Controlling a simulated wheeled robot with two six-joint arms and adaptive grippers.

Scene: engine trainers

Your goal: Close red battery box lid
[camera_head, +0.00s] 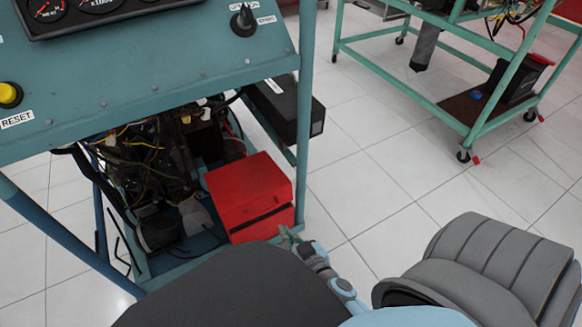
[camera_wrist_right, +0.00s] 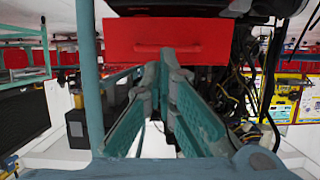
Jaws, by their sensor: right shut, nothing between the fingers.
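The red battery box (camera_head: 246,184) sits on the lower shelf of the near engine trainer. A dark slit crosses its front face; I cannot tell whether the lid is fully down. In the right wrist view, the red front (camera_wrist_right: 130,33) carries a red bar-like handle (camera_wrist_right: 152,48). My right gripper (camera_head: 287,236) is at the box's lower front edge, and its fingers are shut and empty. In the right wrist view, the fingertips (camera_wrist_right: 168,56) overlap the red front near the handle; contact cannot be told. My left gripper is not in view.
The trainer's teal frame post (camera_head: 304,110) rises right of the box. Engine wiring (camera_head: 135,150) is left of it, and a black box (camera_head: 290,108) is behind. A second trainer frame (camera_head: 470,128) stands at the back right. Tiled floor between is clear.

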